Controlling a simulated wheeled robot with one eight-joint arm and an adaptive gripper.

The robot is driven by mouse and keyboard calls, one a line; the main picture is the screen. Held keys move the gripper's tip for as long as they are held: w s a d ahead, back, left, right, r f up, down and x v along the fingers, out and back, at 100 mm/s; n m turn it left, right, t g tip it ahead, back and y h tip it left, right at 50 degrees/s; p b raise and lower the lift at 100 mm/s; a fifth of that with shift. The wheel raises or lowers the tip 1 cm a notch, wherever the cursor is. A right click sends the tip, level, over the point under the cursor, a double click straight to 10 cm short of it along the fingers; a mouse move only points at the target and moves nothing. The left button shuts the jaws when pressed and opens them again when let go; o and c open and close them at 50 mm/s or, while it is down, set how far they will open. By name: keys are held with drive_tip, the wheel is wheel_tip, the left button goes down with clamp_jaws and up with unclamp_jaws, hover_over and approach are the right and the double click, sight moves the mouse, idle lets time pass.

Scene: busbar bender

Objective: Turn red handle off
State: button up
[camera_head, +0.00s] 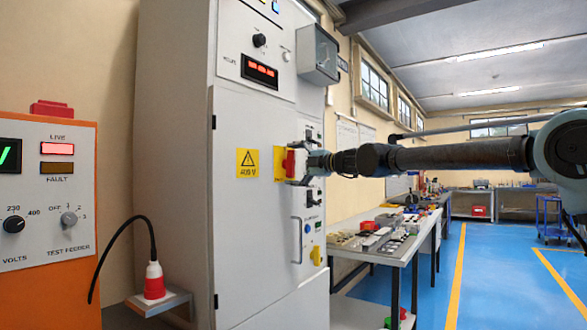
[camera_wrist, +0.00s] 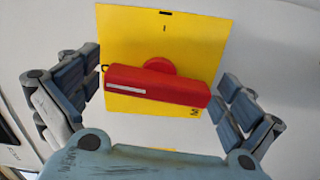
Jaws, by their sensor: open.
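The red handle (camera_wrist: 158,88) is a bar on a round red hub, mounted on a yellow plate (camera_wrist: 190,40). In the wrist view the bar lies nearly level, its right end tilted slightly down. In the head view the red handle (camera_head: 289,162) shows edge-on on the front of the grey cabinet (camera_head: 240,220). My gripper (camera_wrist: 165,95) is open, with one finger to the left of the bar and one to the right. The fingers look apart from the bar. In the head view my gripper (camera_head: 302,163) is right at the handle and hides part of it.
A yellow warning label (camera_head: 247,163) is left of the handle. A cluttered workbench (camera_head: 365,258) stands to the right. An orange test feeder (camera_head: 50,290) stands at left. Blue floor is open at right.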

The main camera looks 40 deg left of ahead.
drive_tip(key=d, duration=1.2)
drive_tip(key=shift+w, duration=0.45)
